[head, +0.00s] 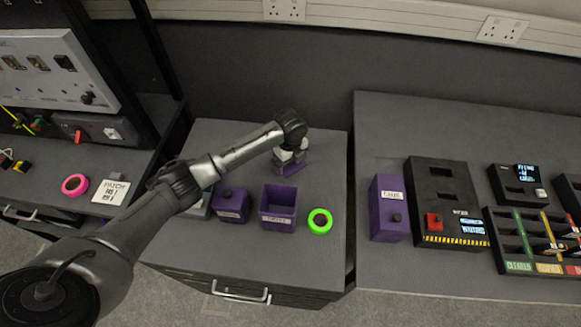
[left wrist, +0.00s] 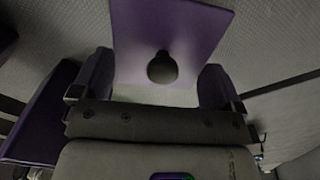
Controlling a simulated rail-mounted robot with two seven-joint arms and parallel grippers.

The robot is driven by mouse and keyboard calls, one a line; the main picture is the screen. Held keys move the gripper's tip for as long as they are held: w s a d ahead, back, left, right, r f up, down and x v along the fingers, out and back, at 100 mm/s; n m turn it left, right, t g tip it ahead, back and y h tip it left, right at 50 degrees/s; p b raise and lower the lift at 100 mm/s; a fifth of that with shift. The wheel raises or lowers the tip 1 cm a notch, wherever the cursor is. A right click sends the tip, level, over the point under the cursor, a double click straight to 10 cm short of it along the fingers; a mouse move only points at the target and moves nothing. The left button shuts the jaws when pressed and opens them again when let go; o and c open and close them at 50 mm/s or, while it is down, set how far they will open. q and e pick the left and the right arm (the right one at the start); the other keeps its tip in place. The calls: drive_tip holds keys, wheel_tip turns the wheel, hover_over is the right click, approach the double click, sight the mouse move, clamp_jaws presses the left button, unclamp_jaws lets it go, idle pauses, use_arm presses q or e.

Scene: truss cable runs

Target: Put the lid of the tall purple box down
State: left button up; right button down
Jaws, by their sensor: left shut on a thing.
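My left gripper (head: 290,153) is at the back of the middle cabinet top and is shut on a purple lid (head: 293,168). In the left wrist view the lid (left wrist: 195,35) is a flat purple plate with a round black knob, seen ahead of and between the two fingers (left wrist: 156,82). An open purple box (head: 278,222) with a label on its front stands nearer the front, its dark inside showing. The gripper and lid are behind this box, not over it. I cannot tell whether the lid touches the cabinet top. My right gripper is not in view.
A lidded purple box (head: 232,206) stands left of the open box, and a green ring (head: 320,221) lies to its right. Another knobbed purple box (head: 388,210) and a black device (head: 446,200) stand on the right bench. The cabinet top behind the green ring is clear.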

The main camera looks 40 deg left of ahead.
sight(291, 164)
use_arm(q)
wheel_tip(291, 164, down, 4)
drive_tip(key=shift+r+b, duration=0.1)
drive_tip(key=shift+b, duration=0.35)
drive_tip(key=shift+f, duration=0.2)
drive_tip(key=o, duration=0.6)
drive_tip(key=shift+c, duration=0.2)
wheel_tip(291, 164, up, 11)
drive_tip(key=shift+p, duration=1.15)
drive_tip(key=shift+r, duration=0.7)
